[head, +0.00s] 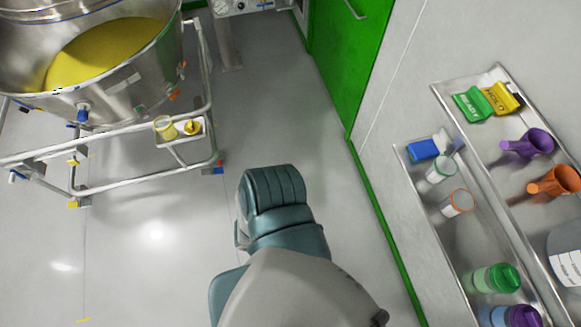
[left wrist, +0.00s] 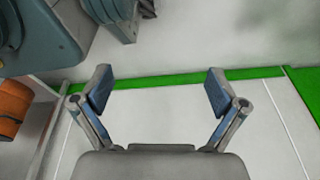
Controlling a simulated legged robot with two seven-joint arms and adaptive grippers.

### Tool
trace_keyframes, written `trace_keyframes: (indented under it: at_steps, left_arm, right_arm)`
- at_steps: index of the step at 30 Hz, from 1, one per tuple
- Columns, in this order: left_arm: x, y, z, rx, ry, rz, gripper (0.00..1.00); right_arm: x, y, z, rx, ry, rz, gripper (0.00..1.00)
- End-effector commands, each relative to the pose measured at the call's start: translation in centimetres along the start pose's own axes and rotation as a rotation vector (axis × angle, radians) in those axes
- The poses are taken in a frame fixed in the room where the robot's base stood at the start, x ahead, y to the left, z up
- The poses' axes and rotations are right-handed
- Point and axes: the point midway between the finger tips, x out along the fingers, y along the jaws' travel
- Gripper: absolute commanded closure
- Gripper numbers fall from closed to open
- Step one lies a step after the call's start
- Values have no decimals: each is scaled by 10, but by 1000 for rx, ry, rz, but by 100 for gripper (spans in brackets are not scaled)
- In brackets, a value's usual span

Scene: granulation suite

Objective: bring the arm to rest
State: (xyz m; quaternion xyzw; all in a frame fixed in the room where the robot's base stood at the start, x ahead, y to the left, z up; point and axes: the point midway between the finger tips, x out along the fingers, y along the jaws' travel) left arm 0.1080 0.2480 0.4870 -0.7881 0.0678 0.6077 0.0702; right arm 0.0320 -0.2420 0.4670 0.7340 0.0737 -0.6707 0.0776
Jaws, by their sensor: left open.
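My left gripper (left wrist: 159,93) shows in the left wrist view with its two fingers spread wide apart. Nothing is between the fingers, and pale wall and a green strip show beyond them. In the head view, a teal and grey link of my arm (head: 278,225) rises from the bottom middle over the grey floor. No gripper fingers can be made out there. My right gripper is in neither view.
A steel bowl of yellow powder (head: 105,52) sits on a wheeled frame (head: 140,180) at left. A steel shelf (head: 505,195) holding scoops, jars and tags is on the right wall. An orange object (left wrist: 12,108) shows at left in the wrist view. Floor (head: 150,270) is open between.

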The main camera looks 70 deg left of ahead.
Motion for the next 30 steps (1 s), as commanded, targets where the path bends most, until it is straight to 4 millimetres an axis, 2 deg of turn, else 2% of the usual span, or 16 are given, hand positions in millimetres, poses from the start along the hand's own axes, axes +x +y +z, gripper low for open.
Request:
trace_keyframes:
  at_steps: [1,3,6,14,19,26,28,30]
  left_arm:
    - [2,8,28,5,-60,6,3]
    - [2,15,55,12,-119,12,3]
    - [0,20,74,19,-161,17,3]
    - [0,20,78,19,-168,17,3]
    - [18,20,83,19,-168,17,3]
    - [15,20,82,19,-167,17,3]
    - [15,20,82,19,-167,17,16]
    - [15,21,81,19,-167,18,33]
  right_arm:
    - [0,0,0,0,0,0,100]
    - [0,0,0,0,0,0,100]
    - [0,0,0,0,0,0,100]
    - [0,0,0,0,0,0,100]
    - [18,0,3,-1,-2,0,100]
    - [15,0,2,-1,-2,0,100]
    - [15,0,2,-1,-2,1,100]
    - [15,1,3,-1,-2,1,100]
